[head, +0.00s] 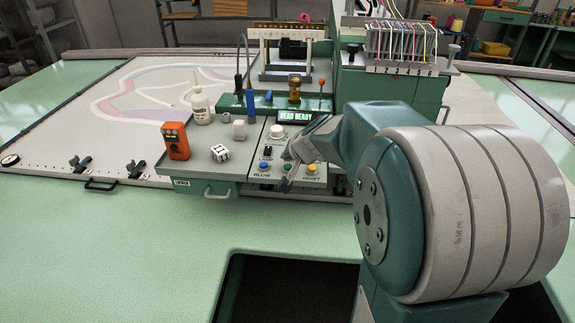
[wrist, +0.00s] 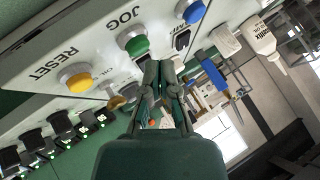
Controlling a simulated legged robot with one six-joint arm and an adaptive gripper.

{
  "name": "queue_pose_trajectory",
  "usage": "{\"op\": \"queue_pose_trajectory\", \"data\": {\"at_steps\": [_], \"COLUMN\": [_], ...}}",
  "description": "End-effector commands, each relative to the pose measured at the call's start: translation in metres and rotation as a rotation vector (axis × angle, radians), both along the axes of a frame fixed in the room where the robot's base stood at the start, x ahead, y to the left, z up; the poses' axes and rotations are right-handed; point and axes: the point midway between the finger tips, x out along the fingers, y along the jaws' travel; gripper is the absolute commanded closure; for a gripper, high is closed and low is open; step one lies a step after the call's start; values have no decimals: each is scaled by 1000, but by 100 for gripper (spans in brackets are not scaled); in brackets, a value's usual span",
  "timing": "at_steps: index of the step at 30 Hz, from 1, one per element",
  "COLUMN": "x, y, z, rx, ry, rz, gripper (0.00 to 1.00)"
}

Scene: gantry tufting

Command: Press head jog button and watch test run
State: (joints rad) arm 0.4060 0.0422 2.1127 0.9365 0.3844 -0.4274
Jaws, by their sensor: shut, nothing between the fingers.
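The green JOG button (wrist: 136,44) is on the sloped front panel, between a blue button (wrist: 190,11) and the yellow RESET button (wrist: 75,77). In the head view the green button (head: 288,168) is partly hidden by my gripper (head: 286,185). My gripper (wrist: 159,68) is shut and empty, with its fingertips right by the JOG button in the wrist view. I cannot tell whether they touch it. The tufting head (head: 398,45) stands behind, with several coloured threads over a numbered rack. A small display (head: 296,116) on the console reads HEAD READY.
A patterned backing cloth (head: 130,95) lies behind. The green table in front is clear on the left.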

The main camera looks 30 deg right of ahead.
Motion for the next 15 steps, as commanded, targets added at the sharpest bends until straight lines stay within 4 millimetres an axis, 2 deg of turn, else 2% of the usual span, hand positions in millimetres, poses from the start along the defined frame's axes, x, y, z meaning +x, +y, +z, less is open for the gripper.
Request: {"op": "queue_pose_trajectory", "data": {"at_steps": [15], "x": [-1], "y": [0], "z": [-7], "rx": [-1], "ry": [1], "rz": [-1], "gripper": [100]}}
